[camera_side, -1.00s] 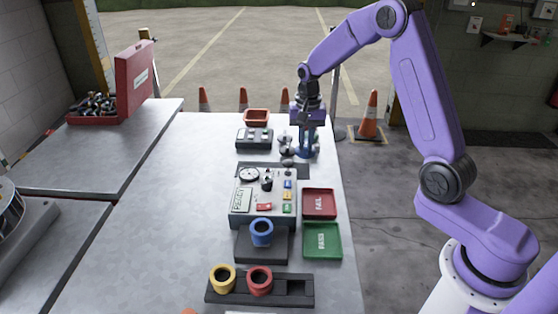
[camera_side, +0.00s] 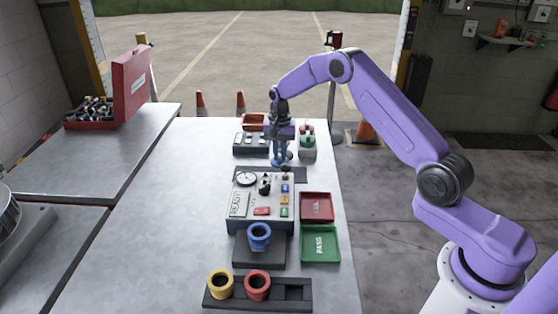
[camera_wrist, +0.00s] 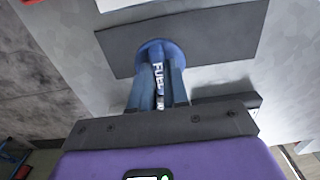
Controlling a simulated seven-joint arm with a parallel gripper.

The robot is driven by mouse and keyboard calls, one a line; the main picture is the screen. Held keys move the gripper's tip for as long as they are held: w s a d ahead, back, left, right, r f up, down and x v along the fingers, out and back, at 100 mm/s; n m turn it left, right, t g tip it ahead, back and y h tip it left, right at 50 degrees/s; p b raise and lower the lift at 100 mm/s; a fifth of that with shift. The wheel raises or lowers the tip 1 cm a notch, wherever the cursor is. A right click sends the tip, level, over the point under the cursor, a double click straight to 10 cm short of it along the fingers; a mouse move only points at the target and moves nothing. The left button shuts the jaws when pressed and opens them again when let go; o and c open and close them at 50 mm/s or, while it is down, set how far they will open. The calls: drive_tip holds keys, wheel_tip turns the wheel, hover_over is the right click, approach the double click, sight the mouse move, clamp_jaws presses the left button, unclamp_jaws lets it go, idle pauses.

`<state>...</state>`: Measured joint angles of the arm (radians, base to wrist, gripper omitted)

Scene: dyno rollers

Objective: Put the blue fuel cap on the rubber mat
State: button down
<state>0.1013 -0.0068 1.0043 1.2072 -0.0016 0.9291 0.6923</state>
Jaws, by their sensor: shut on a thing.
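My gripper (camera_side: 281,160) is at the far part of the bench in the side view, pointing down, with blue fingers shut on the blue fuel cap. In the wrist view the cap (camera_wrist: 150,48) is a round blue disc with a raised grip marked "FUEL", held between the fingertips (camera_wrist: 158,85). The rubber mat is a flat dark grey rectangle (camera_wrist: 225,35) right under the cap in the wrist view. In the side view the mat (camera_side: 299,175) lies just behind the control panel, partly hidden. I cannot tell whether the cap touches the mat.
A stand with red and green parts (camera_side: 307,140) is to the right of my gripper. A grey box (camera_side: 249,143) and an orange tray (camera_side: 253,122) are behind. The control panel (camera_side: 260,200), red tray (camera_side: 317,206) and green tray (camera_side: 320,243) are nearer. The bench's left side is clear.

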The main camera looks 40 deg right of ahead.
sight(279, 160)
drive_tip(key=shift+w+f, duration=0.2)
drive_tip(key=shift+f, duration=1.5)
drive_tip(key=shift+f, duration=0.15)
drive_tip(key=c, duration=1.1)
unclamp_jaws()
